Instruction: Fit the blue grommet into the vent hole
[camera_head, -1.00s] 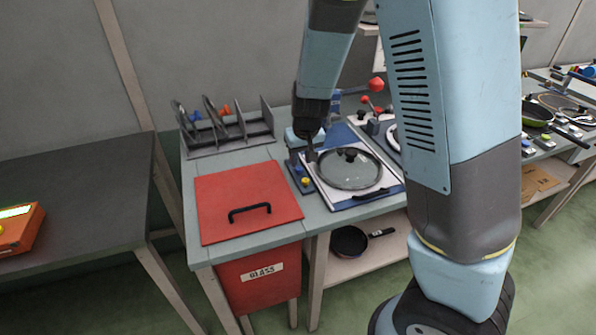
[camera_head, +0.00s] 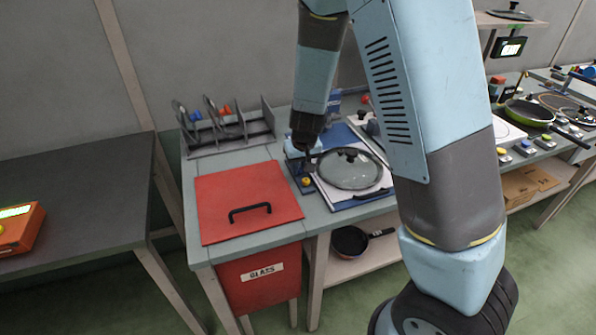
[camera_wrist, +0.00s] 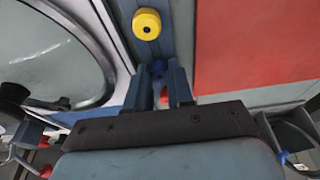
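A glass lid (camera_head: 350,170) with a dark knob lies on a white and blue board on the workbench; its vent hole cannot be made out. A dark blue strip left of the lid carries a yellow grommet-like piece (camera_wrist: 147,23). My gripper (camera_head: 304,152) points down at this strip, at the lid's left edge. In the wrist view its two fingers (camera_wrist: 160,75) stand a small gap apart. A small blue piece, seemingly the blue grommet (camera_wrist: 158,68), shows between the fingertips, partly hidden. I cannot tell whether the fingers press on it. A red piece (camera_wrist: 163,97) shows behind it.
A red bin lid (camera_head: 245,200) with a black handle lies left of the strip. A grey rack (camera_head: 230,130) stands behind it. A pan (camera_head: 350,240) sits on the shelf below. A dark table (camera_head: 80,190) with an orange device (camera_head: 20,228) is at the left.

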